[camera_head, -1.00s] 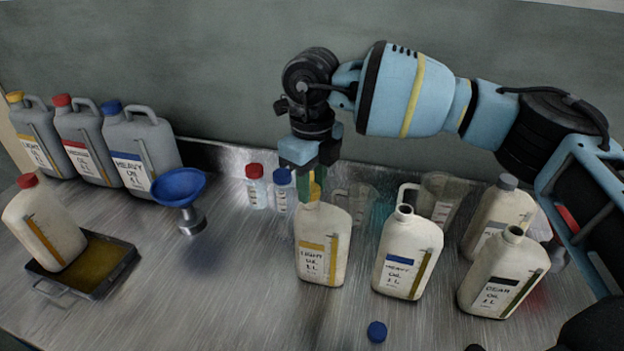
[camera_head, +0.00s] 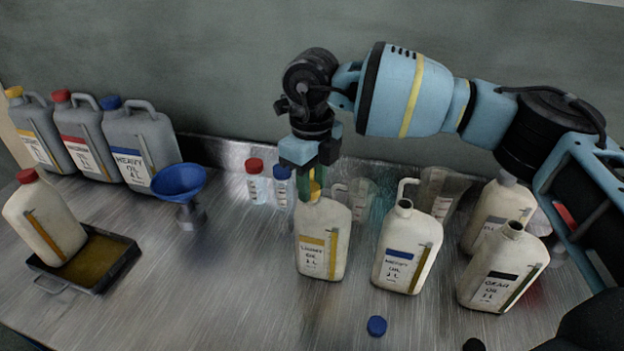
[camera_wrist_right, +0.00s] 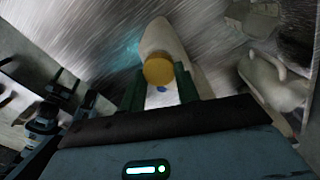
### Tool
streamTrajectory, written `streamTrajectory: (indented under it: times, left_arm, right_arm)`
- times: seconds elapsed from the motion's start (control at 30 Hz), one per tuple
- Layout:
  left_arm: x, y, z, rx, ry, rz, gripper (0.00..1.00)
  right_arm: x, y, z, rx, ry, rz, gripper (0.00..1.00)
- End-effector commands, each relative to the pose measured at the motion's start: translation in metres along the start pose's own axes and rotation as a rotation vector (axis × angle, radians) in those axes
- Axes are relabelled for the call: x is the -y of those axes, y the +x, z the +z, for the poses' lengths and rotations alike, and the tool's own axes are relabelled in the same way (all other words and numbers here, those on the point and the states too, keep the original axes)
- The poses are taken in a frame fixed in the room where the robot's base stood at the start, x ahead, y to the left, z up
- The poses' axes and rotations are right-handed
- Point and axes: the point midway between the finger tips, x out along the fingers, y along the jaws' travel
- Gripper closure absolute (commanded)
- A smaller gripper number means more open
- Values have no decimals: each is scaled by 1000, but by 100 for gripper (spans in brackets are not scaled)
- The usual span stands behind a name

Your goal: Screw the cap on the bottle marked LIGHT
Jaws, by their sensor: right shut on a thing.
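The bottle marked LIGHT (camera_head: 322,240) is cream with a yellow label and stands upright near the middle of the bench. My right gripper (camera_head: 311,190) comes down from above, right at the bottle's mouth. It is shut on the yellow cap (camera_head: 315,186), which also shows between the green fingers in the right wrist view (camera_wrist_right: 158,69). In that view the cap lies over the top of the cream bottle (camera_wrist_right: 172,42). The gripper hides the neck, so I cannot tell how far the cap sits on it. My left gripper is not in view.
Open HEAVY (camera_head: 407,250) and GEAR (camera_head: 503,270) bottles stand to the right. A loose blue cap (camera_head: 376,326) lies in front. A blue funnel (camera_head: 180,184), small bottles (camera_head: 257,186) and beakers (camera_head: 436,190) stand behind. A tray (camera_head: 120,262) holds a red-capped bottle (camera_head: 45,222) at left.

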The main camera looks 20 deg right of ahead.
Motion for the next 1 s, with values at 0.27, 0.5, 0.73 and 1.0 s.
streamTrajectory:
  times: [0.27,0.5,0.73,1.0]
  left_arm:
    - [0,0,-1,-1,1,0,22]
    - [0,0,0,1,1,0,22]
    - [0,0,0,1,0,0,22]
    - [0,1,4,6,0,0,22]
  right_arm:
    - [0,3,0,1,0,0,62]
    - [0,3,0,1,0,0,43]
    - [0,3,0,1,0,0,43]
    - [0,-34,1,3,-1,-1,43]
